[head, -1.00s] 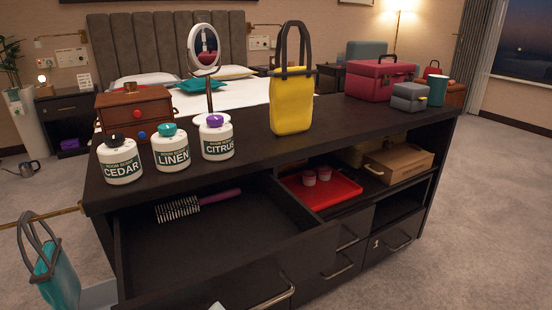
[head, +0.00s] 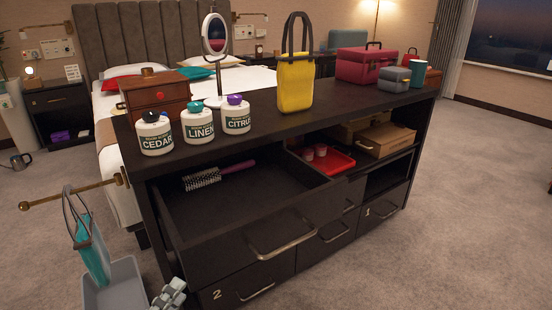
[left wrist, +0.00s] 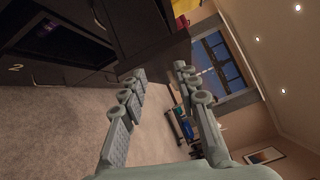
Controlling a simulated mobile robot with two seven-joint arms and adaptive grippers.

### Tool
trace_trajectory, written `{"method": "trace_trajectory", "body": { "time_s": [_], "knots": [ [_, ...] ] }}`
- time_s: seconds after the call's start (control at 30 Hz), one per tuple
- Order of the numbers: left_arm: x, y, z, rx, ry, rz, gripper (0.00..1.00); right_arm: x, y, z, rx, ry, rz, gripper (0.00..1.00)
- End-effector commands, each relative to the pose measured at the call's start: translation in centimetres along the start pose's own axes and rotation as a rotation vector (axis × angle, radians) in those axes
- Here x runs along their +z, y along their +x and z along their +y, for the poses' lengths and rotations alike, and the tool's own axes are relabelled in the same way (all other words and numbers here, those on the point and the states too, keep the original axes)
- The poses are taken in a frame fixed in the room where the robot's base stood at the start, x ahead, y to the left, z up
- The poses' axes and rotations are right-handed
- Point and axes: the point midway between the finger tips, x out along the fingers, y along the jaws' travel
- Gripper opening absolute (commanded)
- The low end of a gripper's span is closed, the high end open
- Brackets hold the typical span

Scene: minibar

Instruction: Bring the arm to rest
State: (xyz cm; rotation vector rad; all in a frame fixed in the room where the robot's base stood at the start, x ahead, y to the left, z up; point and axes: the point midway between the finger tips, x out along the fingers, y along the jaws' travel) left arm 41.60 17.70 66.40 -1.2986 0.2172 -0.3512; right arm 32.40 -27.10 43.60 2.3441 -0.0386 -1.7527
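My left gripper (head: 170,292) shows only in part at the bottom edge of the head view, low in front of the dark cabinet (head: 225,262). In the left wrist view its two fingers (left wrist: 160,74) stand wide apart with nothing between them. The cabinet's top drawer (head: 245,205) is pulled out, and a hairbrush (head: 203,179) lies in it. The gripper is apart from the drawer handle (head: 285,247). My right gripper is in neither current view.
On the cabinet top stand several bottles (head: 197,127), a wooden box (head: 155,94), a mirror (head: 215,35), a yellow bag (head: 295,83) and a red case (head: 358,67). A teal bag (head: 93,255) hangs from a brass rail (head: 65,193) above a grey bin (head: 112,290). Carpet at right is clear.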

Motion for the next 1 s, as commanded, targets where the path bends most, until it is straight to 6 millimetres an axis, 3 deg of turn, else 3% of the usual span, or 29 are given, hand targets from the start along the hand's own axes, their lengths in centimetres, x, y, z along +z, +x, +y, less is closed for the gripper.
{"method": "trace_trajectory", "body": {
  "time_s": [0.1, 0.27, 0.37, 0.5, 0.7, 1.0],
  "knots": [
    [4.0, 0.4, 3.3, 0.137, -0.242, -0.180, 0.31, -0.2, -0.4, 0.1, -0.004, 0.000, -0.002, 0.00],
    [7.6, -1.4, 10.5, 0.364, -0.657, -0.480, 0.31, -0.4, -0.5, 0.1, -0.010, 0.000, -0.007, 0.00],
    [7.5, -4.1, 15.8, 0.538, -0.960, -0.708, 0.31, -0.5, -0.6, 0.1, -0.014, 0.000, -0.011, 0.00],
    [4.2, -8.4, 20.7, 0.769, -1.296, -0.991, 0.31, -0.5, -0.5, 0.0, -0.020, 0.001, -0.013, 0.00],
    [-0.1, -12.0, 22.7, 0.967, -1.504, -1.211, 0.31, -0.5, -0.2, -0.1, -0.024, 0.001, -0.015, 0.00],
    [-0.7, -12.6, 22.9, 0.996, -1.526, -1.244, 0.31, -0.4, -0.1, -0.1, -0.024, 0.001, -0.015, 0.00]
  ]
}}
